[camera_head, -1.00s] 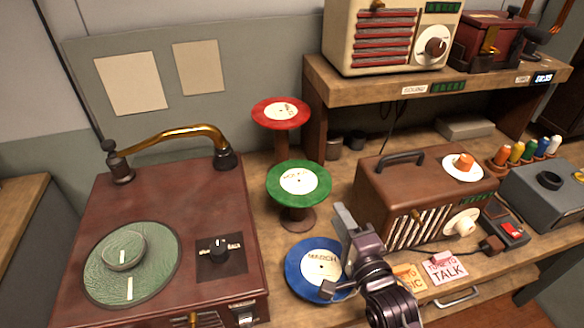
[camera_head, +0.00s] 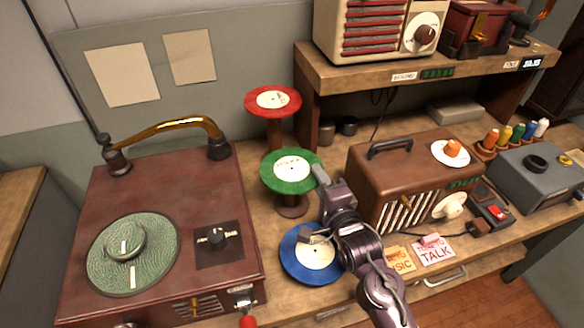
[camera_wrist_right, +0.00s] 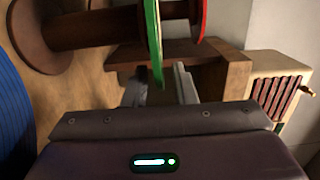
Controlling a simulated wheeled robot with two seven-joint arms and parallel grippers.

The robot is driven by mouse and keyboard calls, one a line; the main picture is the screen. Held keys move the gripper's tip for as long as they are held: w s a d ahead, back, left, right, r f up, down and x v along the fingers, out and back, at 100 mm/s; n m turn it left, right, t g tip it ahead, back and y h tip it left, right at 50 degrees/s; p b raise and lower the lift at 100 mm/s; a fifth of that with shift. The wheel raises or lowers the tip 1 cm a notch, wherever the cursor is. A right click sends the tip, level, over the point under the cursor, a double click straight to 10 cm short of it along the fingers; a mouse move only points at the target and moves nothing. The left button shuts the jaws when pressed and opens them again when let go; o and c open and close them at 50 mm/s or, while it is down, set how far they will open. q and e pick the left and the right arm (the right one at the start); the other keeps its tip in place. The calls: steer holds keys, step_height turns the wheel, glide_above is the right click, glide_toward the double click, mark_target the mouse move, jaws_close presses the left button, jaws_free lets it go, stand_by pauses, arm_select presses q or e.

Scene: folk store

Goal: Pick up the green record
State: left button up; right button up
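The green record (camera_head: 291,168) with a white centre label lies flat on top of a brown spool-shaped stand in the head view. My right gripper (camera_head: 313,206) is at the record's right edge, with one finger near the rim and the other lower down. In the right wrist view, the green record (camera_wrist_right: 152,40) appears edge-on, and its rim reaches between the two open fingers of my right gripper (camera_wrist_right: 157,78). Gaps show on both sides of the rim. My left gripper is not in view.
A red record (camera_head: 272,100) sits on another stand behind. A blue record (camera_head: 306,262) lies low, below my right gripper. A brown radio (camera_head: 400,165) stands close on the right. A record player (camera_head: 180,190) fills the left. The shelf (camera_head: 420,75) is behind.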

jaws_close()
